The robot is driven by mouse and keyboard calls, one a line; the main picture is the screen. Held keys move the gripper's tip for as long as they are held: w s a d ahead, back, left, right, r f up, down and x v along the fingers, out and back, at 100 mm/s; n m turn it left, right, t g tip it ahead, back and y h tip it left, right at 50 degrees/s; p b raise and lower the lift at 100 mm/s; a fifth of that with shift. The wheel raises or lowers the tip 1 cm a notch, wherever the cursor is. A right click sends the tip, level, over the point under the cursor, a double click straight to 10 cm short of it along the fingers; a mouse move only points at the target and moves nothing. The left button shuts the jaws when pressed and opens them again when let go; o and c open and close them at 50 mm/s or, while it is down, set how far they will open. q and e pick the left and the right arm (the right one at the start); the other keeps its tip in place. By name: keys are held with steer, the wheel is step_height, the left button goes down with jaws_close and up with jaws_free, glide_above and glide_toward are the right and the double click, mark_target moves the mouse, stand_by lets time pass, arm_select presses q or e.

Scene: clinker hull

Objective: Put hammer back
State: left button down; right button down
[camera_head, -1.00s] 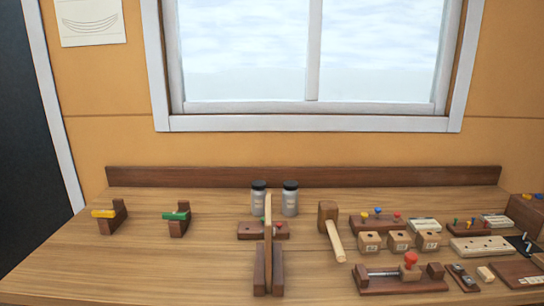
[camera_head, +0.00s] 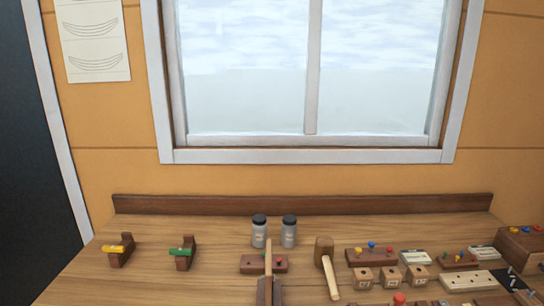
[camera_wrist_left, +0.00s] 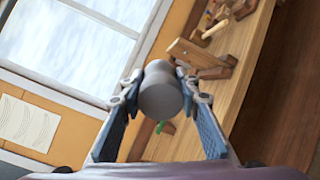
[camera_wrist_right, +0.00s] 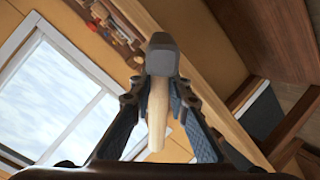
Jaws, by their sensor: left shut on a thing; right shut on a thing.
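In the right wrist view my right gripper (camera_wrist_right: 160,95) is shut on a hammer with a grey head (camera_wrist_right: 163,58) and a pale wooden handle (camera_wrist_right: 157,115). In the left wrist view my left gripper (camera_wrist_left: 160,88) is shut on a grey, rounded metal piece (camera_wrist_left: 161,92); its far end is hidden. Both grippers are outside the head view. A wooden mallet (camera_head: 325,262) lies on the bench, right of the upright wooden stand (camera_head: 268,285), which is cut off by the lower edge.
The bench (camera_head: 205,280) holds a yellow-topped clamp (camera_head: 118,250), a green-topped clamp (camera_head: 183,252) and two jars (camera_head: 260,231). Several wooden blocks and racks, including a peg rack (camera_head: 371,256), crowd the right side. Bench surface between the clamps and stand is clear.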

arm_select(q)
step_height(320, 180, up, 9)
steer(key=p, duration=0.7)
arm_select(e)
steer(key=shift+w+r+g, duration=0.1)
steer(key=shift+r+g, duration=0.55)
steer(key=shift+g, duration=0.15)
arm_select(q)
steer(key=shift+r+p, duration=0.55)
steer(key=shift+p, duration=0.25)
arm_select(e)
steer(key=shift+g, duration=0.4)
arm_select(q)
steer(key=shift+r, duration=0.15)
arm_select(e)
steer(key=shift+f+g, duration=0.1)
steer(key=shift+g, duration=0.2)
steer(key=shift+w, duration=0.1)
steer(key=shift+g, duration=1.3)
steer(key=g, duration=0.3)
steer(key=shift+r+g, duration=0.3)
steer(key=shift+r, duration=0.1)
arm_select(q)
steer(key=shift+w, duration=0.1)
arm_select(e)
steer(key=g, duration=0.4)
steer(key=shift+r, duration=0.3)
steer(key=shift+s, duration=0.2)
